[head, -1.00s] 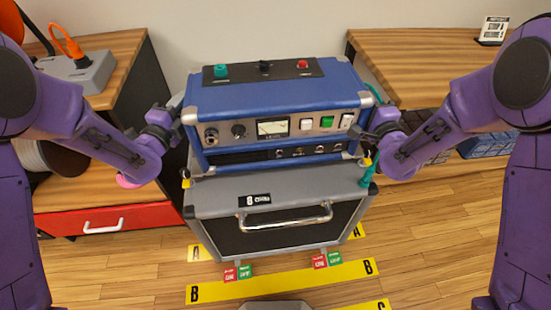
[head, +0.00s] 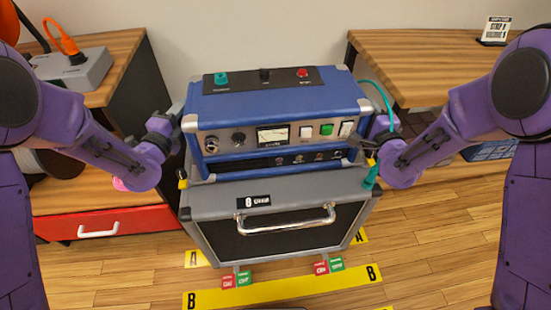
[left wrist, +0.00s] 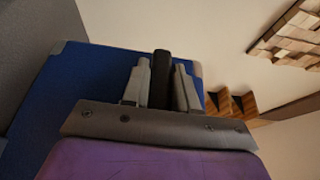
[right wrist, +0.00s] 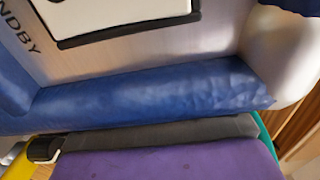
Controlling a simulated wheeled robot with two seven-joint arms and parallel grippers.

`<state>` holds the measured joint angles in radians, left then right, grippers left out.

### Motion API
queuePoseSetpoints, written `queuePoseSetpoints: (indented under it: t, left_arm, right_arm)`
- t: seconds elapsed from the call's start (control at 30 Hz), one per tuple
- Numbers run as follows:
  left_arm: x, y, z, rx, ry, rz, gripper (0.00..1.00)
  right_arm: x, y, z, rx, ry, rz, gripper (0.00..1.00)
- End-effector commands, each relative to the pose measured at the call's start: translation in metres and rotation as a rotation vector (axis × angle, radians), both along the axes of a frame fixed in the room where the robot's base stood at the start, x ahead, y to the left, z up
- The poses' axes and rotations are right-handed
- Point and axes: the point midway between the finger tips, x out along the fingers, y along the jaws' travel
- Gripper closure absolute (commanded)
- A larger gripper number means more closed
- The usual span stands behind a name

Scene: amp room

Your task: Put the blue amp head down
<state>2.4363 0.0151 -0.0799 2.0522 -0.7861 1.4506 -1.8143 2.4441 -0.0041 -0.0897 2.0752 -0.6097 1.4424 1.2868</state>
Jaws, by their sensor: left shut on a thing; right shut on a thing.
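The blue amp head (head: 270,104) is upright over the grey speaker cabinet (head: 215,207), its front panel of knobs, meter and buttons facing me. It looks on or just above the cabinet top; I cannot tell whether its underside touches. My left gripper (head: 177,128) is at its left side. The left wrist view shows those fingers (left wrist: 160,82) shut around a black bar, apparently a side handle (left wrist: 160,75). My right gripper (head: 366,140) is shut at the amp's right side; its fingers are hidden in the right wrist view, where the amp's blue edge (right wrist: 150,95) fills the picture.
A red-drawer bench (head: 120,222) stands left with a grey box (head: 75,70) on top. A wooden desk (head: 400,60) is at the back right. A teal cable (head: 372,172) hangs by the cabinet's right side. Yellow tape marked B (head: 280,291) lies on the floor in front.

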Motion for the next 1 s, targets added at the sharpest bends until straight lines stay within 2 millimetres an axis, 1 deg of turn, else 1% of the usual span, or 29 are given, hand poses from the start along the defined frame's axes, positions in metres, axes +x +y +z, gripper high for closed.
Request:
queuePoseSetpoints:
  t: [0.17, 0.2, 0.27, 0.3, 0.57, 0.67, 0.77, 0.9, 1.0]
  left_arm:
    - [0.001, 0.000, -0.013, -0.003, -0.007, -0.001, 1.00]
    - [0.000, -0.001, -0.017, 0.000, 0.001, -0.002, 0.69]
    - [0.000, -0.001, -0.014, 0.000, 0.001, -0.002, 0.49]
    - [0.000, -0.001, -0.014, 0.000, 0.001, -0.002, 0.47]
    - [-0.001, 0.000, -0.014, 0.000, 0.001, -0.001, 0.47]
    - [-0.010, 0.002, -0.014, 0.002, 0.002, -0.001, 0.47]
    - [-0.030, 0.008, -0.014, 0.003, 0.003, 0.000, 0.47]
    - [-0.066, 0.018, -0.014, 0.003, 0.003, 0.000, 0.47]
    - [-0.089, 0.025, -0.014, 0.001, 0.003, 0.000, 0.47]
  right_arm:
    - [0.001, -0.001, -0.012, 0.002, -0.011, -0.003, 1.00]
    - [0.000, 0.000, -0.016, 0.000, -0.002, -0.002, 0.74]
    - [0.000, 0.000, -0.013, 0.000, -0.001, -0.001, 0.54]
    - [0.000, 0.000, -0.013, 0.000, -0.001, -0.001, 0.51]
    - [0.000, 0.000, -0.013, 0.000, -0.001, -0.001, 0.51]
    - [0.000, 0.000, -0.013, 0.000, 0.000, -0.001, 0.51]
    - [0.000, 0.000, -0.013, 0.000, 0.000, 0.000, 0.51]
    - [0.000, 0.000, -0.013, 0.000, 0.000, 0.000, 0.51]
    - [0.000, 0.000, -0.013, 0.000, 0.000, 0.000, 0.51]
